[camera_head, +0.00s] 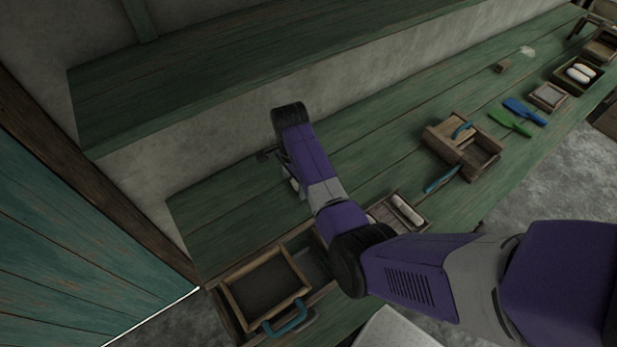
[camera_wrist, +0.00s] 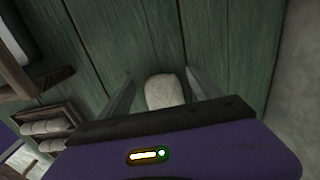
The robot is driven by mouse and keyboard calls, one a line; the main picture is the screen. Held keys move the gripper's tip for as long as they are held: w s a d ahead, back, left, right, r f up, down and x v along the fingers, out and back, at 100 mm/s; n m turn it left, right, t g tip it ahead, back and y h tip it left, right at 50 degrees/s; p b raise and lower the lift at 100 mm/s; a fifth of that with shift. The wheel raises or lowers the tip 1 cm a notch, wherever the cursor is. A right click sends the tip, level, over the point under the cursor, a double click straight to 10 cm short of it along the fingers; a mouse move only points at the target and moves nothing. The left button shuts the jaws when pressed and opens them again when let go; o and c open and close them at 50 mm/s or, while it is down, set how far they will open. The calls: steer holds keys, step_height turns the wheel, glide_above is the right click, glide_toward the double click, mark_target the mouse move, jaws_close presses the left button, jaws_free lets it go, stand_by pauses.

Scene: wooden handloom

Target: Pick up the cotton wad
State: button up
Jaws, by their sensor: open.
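A pale, rounded wad (camera_wrist: 164,92), which looks like the cotton wad, lies on the green planks in the wrist view. My gripper (camera_wrist: 160,74) is open, with one finger on each side of the wad and a gap visible on both sides. The wad's near end is close to the dark edge of my gripper body. In the head view my gripper (camera_head: 291,184) is low over the left part of the green bench, mostly hidden by my own wrist. A small whitish patch shows there, but I cannot tell whether it is the wad.
An open drawer (camera_head: 233,298) with a blue handle (camera_head: 287,318) is at the bench's front left. A tray (camera_head: 423,218) with a pale roll is right of my arm. A wooden box (camera_head: 438,137), brushes (camera_head: 510,122) and a white tuft (camera_head: 527,52) lie farther right. A shelf (camera_head: 200,75) overhangs behind.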

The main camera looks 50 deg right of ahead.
steer(key=shift+f, duration=0.5)
steer(key=c, duration=1.4)
steer(key=shift+o, duration=0.2)
step_height(320, 180, up, 10)
steer(key=shift+b, duration=0.55)
